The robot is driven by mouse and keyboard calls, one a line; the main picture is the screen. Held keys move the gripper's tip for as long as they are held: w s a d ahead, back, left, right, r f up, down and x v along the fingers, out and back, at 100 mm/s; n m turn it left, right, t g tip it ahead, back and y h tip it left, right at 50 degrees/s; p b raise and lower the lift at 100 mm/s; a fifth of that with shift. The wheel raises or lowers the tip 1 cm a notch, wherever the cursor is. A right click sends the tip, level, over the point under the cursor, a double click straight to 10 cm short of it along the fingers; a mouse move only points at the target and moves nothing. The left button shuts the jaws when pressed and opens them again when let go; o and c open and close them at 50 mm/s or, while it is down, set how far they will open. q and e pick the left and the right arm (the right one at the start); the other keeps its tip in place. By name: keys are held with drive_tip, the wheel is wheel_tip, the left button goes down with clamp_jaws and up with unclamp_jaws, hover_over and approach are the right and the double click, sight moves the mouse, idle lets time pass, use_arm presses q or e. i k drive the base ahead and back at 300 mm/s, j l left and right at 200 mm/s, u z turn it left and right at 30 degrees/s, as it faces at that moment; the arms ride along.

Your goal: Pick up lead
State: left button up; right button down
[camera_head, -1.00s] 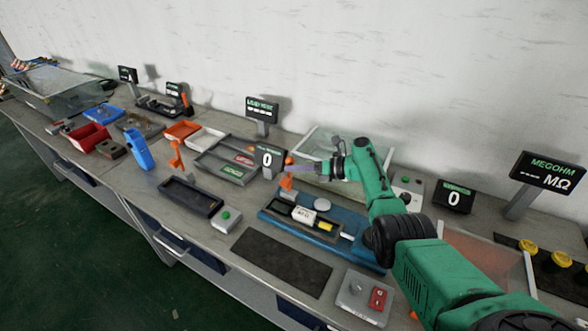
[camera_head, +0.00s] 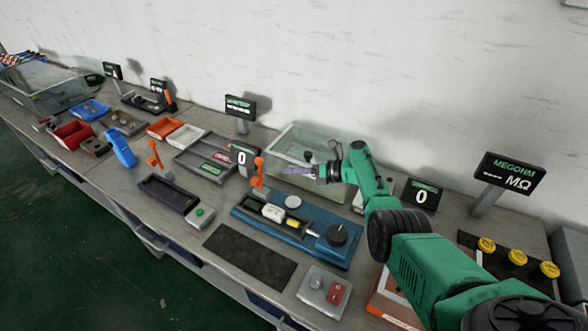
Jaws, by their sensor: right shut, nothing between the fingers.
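My right gripper (camera_head: 300,171) is at the end of the green arm that comes in from the lower right. Its narrow fingers point left and are shut and empty. It hangs above the bench, in front of the clear-walled box (camera_head: 313,145) and beyond the blue fixture (camera_head: 300,230). I cannot make out a lead for certain in this view. Several yellow-capped black posts (camera_head: 515,257) stand at the right, beneath the MEGOHM display (camera_head: 510,172). My left gripper is not in view.
A switch box (camera_head: 324,292) and a dark mat (camera_head: 249,256) lie nearer. Trays and displays fill the bench to the left. My right arm hides part of the bench.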

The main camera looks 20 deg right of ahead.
sight(274, 214)
drive_tip(key=k+j, duration=0.25)
drive_tip(key=k, duration=0.2)
drive_tip(key=k+j, duration=0.25)
drive_tip(key=k, duration=0.25)
drive_tip(key=k+j, duration=0.25)
drive_tip(key=k, duration=0.2)
